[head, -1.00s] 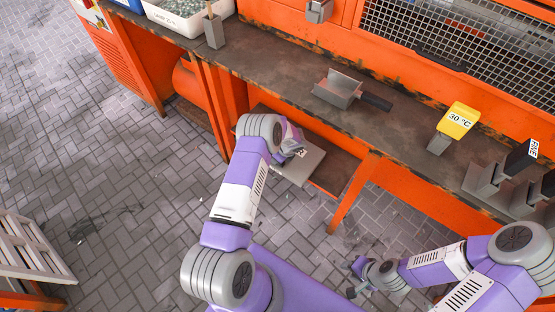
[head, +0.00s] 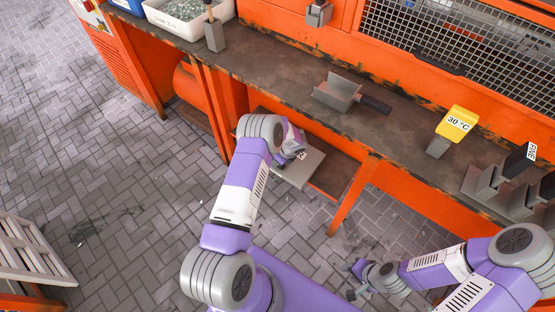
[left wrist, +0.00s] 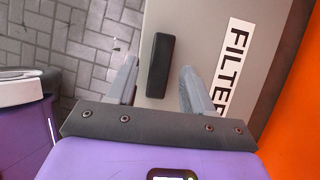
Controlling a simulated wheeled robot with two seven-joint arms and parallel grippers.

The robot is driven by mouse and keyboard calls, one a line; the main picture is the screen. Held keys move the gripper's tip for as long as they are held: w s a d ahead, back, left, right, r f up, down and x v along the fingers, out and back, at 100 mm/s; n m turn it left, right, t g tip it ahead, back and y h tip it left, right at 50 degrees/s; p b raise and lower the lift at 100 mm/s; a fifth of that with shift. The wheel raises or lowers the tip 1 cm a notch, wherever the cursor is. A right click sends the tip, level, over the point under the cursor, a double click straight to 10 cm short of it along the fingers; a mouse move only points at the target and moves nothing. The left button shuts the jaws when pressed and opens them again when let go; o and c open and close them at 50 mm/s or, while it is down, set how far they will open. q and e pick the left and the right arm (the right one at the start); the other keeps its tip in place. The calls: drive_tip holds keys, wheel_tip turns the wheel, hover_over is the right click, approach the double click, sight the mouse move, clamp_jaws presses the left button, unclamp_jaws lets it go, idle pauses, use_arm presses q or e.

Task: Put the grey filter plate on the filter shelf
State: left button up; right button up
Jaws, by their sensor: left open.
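The grey filter plate (left wrist: 205,20) fills much of the left wrist view, with a black handle (left wrist: 158,65) and a white "FILTER" label (left wrist: 234,65). In the head view the plate (head: 302,172) lies low under the bench, partly hidden by my left arm. My left gripper (left wrist: 159,72) is open, with one finger on each side of the handle; I cannot tell whether they touch it. A brown lower shelf (head: 335,176) shows beside the plate; no label marks it as the filter shelf. My right gripper (head: 353,280) looks open and empty above the floor.
The orange bench has a dark top (head: 270,75) holding a grey scoop (head: 338,90), a yellow "30 °C" sign (head: 458,121) and grey stepped blocks (head: 490,185). A white bin (head: 190,22) stands at upper left. An orange bench leg (head: 350,200) stands right of the plate.

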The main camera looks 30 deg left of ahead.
use_arm(q)
drive_tip(key=p+v, duration=0.1)
drive_tip(key=v, duration=0.4)
drive_tip(key=shift+d+r+p, duration=0.1)
drive_tip(key=shift+r+p, duration=0.25)
drive_tip(key=shift+p, duration=0.05)
drive_tip(key=shift+s+d, duration=0.15)
drive_tip(key=shift+d, duration=0.1)
drive_tip(key=s+d+f+n+h, duration=0.1)
drive_tip(key=s+d+n+h, duration=0.7)
drive_tip(key=s+d+n, duration=0.85)
drive_tip(key=s+d+r+n, duration=0.2)
drive_tip(key=s+d+n, duration=0.3)
drive_tip(key=s, duration=0.4)
drive_tip(key=shift+s+d+r+h, duration=0.2)
drive_tip(key=shift+d+r+h, duration=0.1)
